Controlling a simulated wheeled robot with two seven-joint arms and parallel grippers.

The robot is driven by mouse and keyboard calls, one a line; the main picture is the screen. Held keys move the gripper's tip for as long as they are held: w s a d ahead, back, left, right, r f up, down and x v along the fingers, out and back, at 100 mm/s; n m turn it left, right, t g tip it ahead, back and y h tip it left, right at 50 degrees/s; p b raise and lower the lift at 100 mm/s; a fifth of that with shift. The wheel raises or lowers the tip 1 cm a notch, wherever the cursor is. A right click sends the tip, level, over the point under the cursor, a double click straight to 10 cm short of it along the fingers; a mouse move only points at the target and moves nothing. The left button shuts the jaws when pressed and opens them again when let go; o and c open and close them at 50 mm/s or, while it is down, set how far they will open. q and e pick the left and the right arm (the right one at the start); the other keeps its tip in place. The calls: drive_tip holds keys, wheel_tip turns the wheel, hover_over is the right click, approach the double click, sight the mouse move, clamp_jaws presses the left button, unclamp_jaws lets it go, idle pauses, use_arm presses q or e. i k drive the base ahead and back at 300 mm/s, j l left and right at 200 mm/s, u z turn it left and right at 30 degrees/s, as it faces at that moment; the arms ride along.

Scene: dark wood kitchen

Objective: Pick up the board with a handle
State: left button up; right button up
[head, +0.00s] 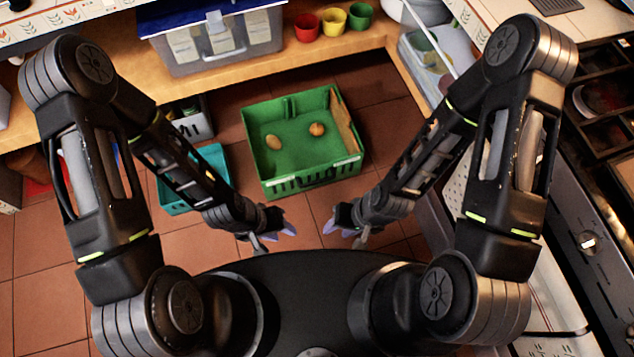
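A brown wooden board (345,122) stands tilted against the right inner wall of the green crate (262,183) on the floor. No handle can be made out on it at this size. My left gripper (275,238) is in front of the crate, below its front wall in the picture. Its fingers look spread and empty. My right gripper (346,235) is also in front of the crate, to the right of the left one. Its fingers look spread and empty. Both grippers are apart from the board and the crate.
A wooden shelf (290,61) runs behind, with red, yellow and green cups. Counters and an oven flank the right.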

sight(341, 116)
drive_tip(key=i+j, duration=0.9)
drive_tip(key=z, duration=2.35)
